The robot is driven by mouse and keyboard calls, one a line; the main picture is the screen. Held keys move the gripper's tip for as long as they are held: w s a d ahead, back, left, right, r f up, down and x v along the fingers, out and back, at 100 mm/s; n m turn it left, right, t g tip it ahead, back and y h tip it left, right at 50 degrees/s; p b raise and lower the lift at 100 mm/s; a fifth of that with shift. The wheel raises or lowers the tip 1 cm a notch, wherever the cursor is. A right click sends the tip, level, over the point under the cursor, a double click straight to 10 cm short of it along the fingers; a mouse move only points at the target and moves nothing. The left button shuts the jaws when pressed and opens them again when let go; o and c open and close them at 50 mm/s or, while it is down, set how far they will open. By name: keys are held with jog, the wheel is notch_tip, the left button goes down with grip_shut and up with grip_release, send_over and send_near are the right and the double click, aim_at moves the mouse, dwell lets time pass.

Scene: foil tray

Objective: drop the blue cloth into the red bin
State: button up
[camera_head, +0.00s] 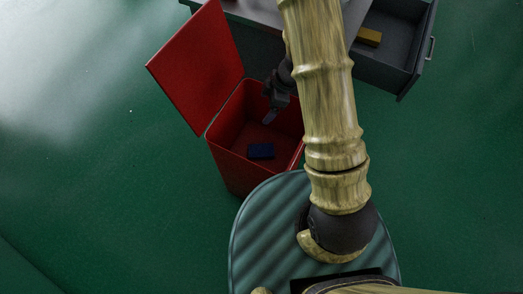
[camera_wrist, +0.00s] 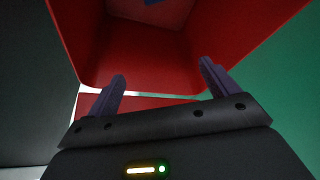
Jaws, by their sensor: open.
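The red bin (camera_head: 228,168) stands on the floor with its lid (camera_head: 197,68) swung open to the left. The blue cloth (camera_head: 260,151), a small dark blue folded block, lies inside on the bottom of the bin. My gripper (camera_head: 270,116) is over the bin's opening, apart from the cloth. In the wrist view my gripper (camera_wrist: 161,70) has its two fingers spread with nothing between them. The bin's red wall (camera_wrist: 140,58) fills much of that view, and a bit of the blue cloth (camera_wrist: 152,2) shows at the top edge.
A grey cabinet (camera_head: 258,12) stands behind the bin. Its drawer (camera_head: 398,60) is pulled out at the right and holds a yellow block (camera_head: 369,37). The green floor (camera_head: 100,180) is clear to the left. My arm hides part of the cabinet and the bin's right side.

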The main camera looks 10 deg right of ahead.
jog(key=p+v, duration=0.4)
jog(key=v, duration=0.8)
jog(key=shift+r, duration=0.2)
jog(key=shift+w+d, duration=0.1)
jog(key=w+d+r+m+t+h, duration=0.35)
jog(key=r+m+t, duration=0.25)
jog(key=r+m, duration=0.3)
jog(key=s+r+m+g+h, duration=0.15)
jog(key=s+m+g, duration=0.25)
jog(key=s+m, duration=0.75)
jog(key=s+r+n+p, duration=0.3)
jog(key=s+r+p, duration=0.1)
jog(key=r+p, duration=1)
jog(key=shift+a+r+y, duration=0.2)
jog(key=shift+r+y, duration=0.1)
